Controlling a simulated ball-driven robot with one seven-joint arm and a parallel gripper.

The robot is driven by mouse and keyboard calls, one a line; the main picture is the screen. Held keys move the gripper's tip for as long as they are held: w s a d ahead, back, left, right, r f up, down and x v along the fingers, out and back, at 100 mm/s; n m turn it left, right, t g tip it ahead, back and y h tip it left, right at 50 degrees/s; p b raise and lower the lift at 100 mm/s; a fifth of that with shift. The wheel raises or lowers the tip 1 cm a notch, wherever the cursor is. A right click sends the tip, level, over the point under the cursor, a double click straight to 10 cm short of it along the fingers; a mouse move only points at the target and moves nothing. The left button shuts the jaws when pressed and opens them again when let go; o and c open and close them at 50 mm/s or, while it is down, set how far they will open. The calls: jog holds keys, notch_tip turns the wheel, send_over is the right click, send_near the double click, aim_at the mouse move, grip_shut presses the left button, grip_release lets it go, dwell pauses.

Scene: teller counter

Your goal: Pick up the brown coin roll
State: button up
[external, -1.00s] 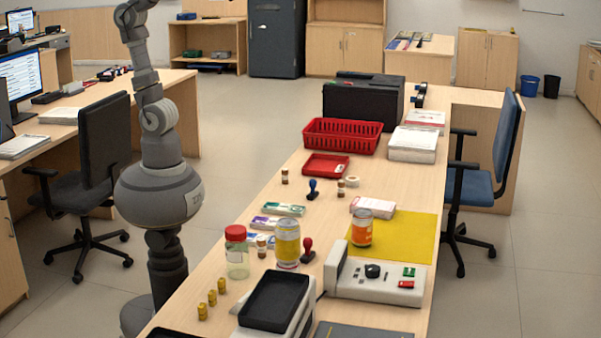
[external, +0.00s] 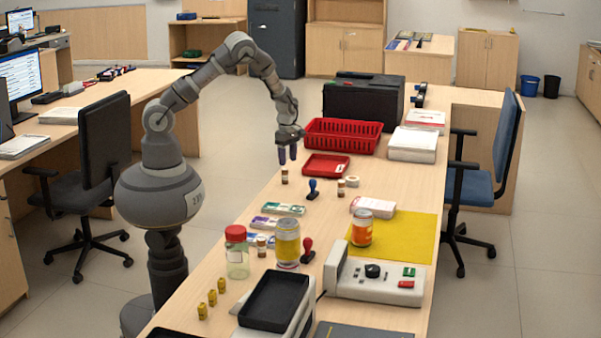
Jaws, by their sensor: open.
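Several small upright cylinders stand on the counter. One, brown with a pale band (external: 284,176), stands near the left edge, left of the red tray. A similar brown one (external: 341,188) stands right of the blue-handled stamp. Another (external: 262,246) stands between the red-lidded jar and the yellow can. I cannot tell from their looks which is the brown coin roll.
The red tray (external: 326,174) and red basket (external: 343,147) lie right of my gripper. The blue-handled stamp (external: 313,190) and banknote bundles (external: 284,209) stand nearer the camera. Yellow rolls (external: 212,298) line the near left edge.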

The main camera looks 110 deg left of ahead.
aim_at(286, 170)
jog(key=shift+s+f, duration=0.25)
jog(key=shift+f, duration=0.05)
notch_tip(286, 170, down, 2)
jog(key=shift+f+b, duration=0.25)
jog(key=shift+b, duration=0.35)
jog(key=f+b, duration=0.2)
jog(key=f, duration=0.1)
jog(key=f+b, duration=0.1)
jog(key=f, duration=0.1)
jog(key=shift+s+a+f, duration=0.15)
jog(key=shift+s+a, duration=0.05)
jog(key=shift+s, duration=0.2)
grip_shut()
jog(key=shift+r, duration=0.2)
